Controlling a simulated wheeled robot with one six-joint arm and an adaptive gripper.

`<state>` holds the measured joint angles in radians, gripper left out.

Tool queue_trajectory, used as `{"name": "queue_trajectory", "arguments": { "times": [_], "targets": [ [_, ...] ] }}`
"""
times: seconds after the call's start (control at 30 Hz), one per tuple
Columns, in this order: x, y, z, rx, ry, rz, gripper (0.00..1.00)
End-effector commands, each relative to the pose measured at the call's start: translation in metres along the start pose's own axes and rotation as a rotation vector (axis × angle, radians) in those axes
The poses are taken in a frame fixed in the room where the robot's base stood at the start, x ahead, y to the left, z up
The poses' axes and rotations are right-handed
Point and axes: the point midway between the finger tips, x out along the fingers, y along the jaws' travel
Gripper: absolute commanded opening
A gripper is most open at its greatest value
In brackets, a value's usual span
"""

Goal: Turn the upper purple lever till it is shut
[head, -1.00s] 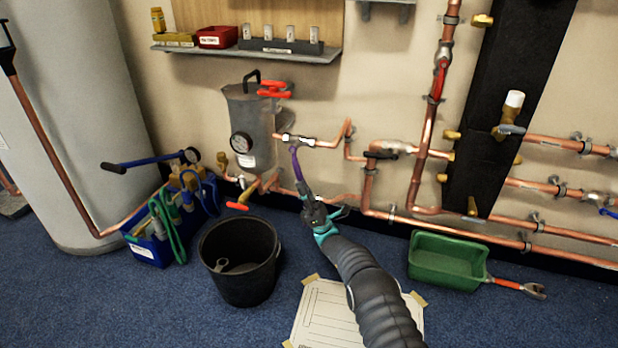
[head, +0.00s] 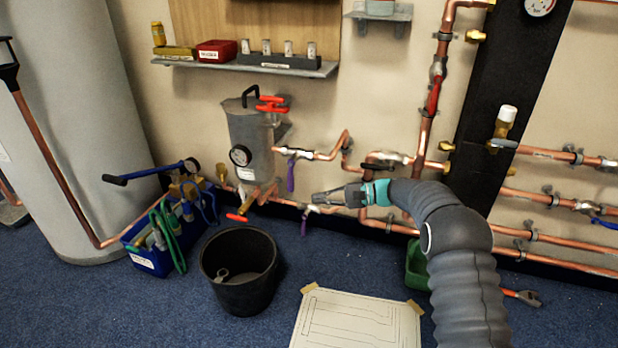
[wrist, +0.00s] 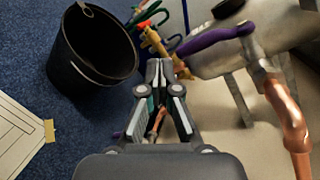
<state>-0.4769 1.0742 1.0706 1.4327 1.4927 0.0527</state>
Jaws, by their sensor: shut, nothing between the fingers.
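The upper purple lever (head: 291,176) hangs about straight down from its valve, crosswise to the short copper pipe right of the grey tank. It also shows large at the upper right of the wrist view (wrist: 212,38). The lower purple lever (head: 304,222) hangs from the lower pipe. My gripper (head: 316,198) is shut and empty, pointing left. In the head view its tips lie right of and below the upper lever's end, and above the lower lever. In the wrist view the fingertips (wrist: 158,66) are apart from the upper lever.
A grey tank (head: 249,135) with red handles stands left of the levers. A black bucket (head: 240,290) and a blue tool caddy (head: 150,258) stand on the floor. Copper pipes (head: 340,148) run along the wall. A green tray (head: 416,265) is partly behind my arm.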

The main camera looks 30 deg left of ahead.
Motion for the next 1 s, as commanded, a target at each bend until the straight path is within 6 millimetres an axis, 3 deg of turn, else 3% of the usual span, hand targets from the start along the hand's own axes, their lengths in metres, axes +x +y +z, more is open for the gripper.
{"name": "queue_trajectory", "arguments": {
  "times": [0.03, 0.2, 0.3, 0.4, 0.57, 1.0],
  "targets": [
    [-0.024, -0.020, 0.008, -0.100, 0.026, 0.021, 0.00],
    [-0.082, -0.056, 0.023, -0.391, 0.087, 0.110, 0.00],
    [-0.102, -0.066, 0.029, -0.488, 0.107, 0.145, 0.00],
    [-0.108, -0.069, 0.031, -0.531, 0.114, 0.163, 0.00],
    [-0.097, -0.067, 0.029, -0.538, 0.114, 0.166, 0.00],
    [-0.019, -0.057, 0.017, -0.535, 0.112, 0.164, 0.00]
  ]
}}
